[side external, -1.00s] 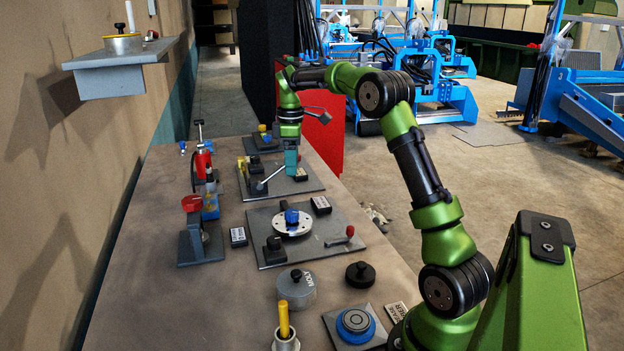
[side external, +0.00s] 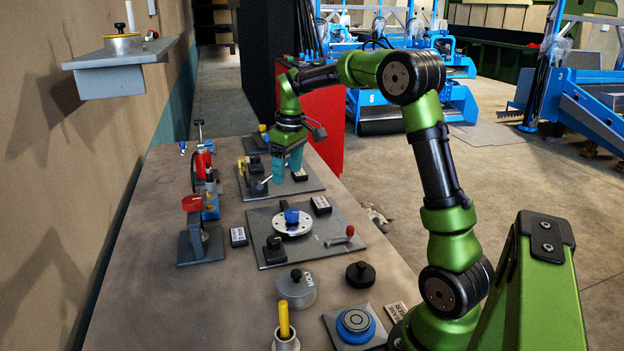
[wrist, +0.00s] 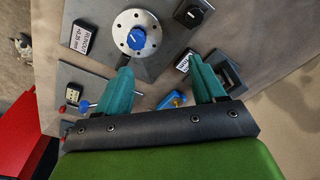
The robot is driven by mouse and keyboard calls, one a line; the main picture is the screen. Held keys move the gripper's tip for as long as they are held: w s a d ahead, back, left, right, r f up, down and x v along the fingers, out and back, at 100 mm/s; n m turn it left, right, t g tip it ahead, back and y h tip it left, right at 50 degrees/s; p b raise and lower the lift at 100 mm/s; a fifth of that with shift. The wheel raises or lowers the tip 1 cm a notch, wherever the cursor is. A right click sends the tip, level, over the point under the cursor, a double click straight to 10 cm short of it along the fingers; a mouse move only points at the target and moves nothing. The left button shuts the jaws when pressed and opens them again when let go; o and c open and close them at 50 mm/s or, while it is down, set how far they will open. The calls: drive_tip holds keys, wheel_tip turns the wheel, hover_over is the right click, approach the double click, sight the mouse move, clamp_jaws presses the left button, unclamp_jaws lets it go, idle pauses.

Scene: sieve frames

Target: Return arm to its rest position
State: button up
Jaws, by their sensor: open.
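My gripper (side external: 287,182) hangs from my green arm over the far part of the bench, above a grey plate (side external: 313,184) with a lever. Its two teal fingers point down and stand apart. In the wrist view my gripper (wrist: 160,66) is open, with nothing held between the fingers. The fingers partly hide the plates below. My arm is raised and bent, reaching out over the bench (side external: 160,260).
A plate with a round metal disc and blue knob (side external: 292,216) lies nearer the camera. A red hand tool (side external: 203,160) and red-topped stand (side external: 192,204) are left. A grey lidded pot (side external: 296,289) and blue-ringed base (side external: 356,322) are in front. A red cabinet (side external: 323,130) stands behind.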

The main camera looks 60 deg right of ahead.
drive_tip(key=s+a+r+m+t+y, duration=0.1)
drive_tip(key=s+a+r+m+t, duration=0.1)
drive_tip(key=s+a, duration=0.7)
drive_tip(key=s+a+r+m+t+y, duration=0.1)
drive_tip(key=s+a+t, duration=0.3)
drive_tip(key=s+a, duration=0.5)
drive_tip(key=a+r, duration=0.1)
drive_tip(key=a, duration=0.3)
drive_tip(key=shift+s+a+m, duration=0.15)
drive_tip(key=shift+a+m, duration=0.1)
drive_tip(key=shift+m, duration=0.15)
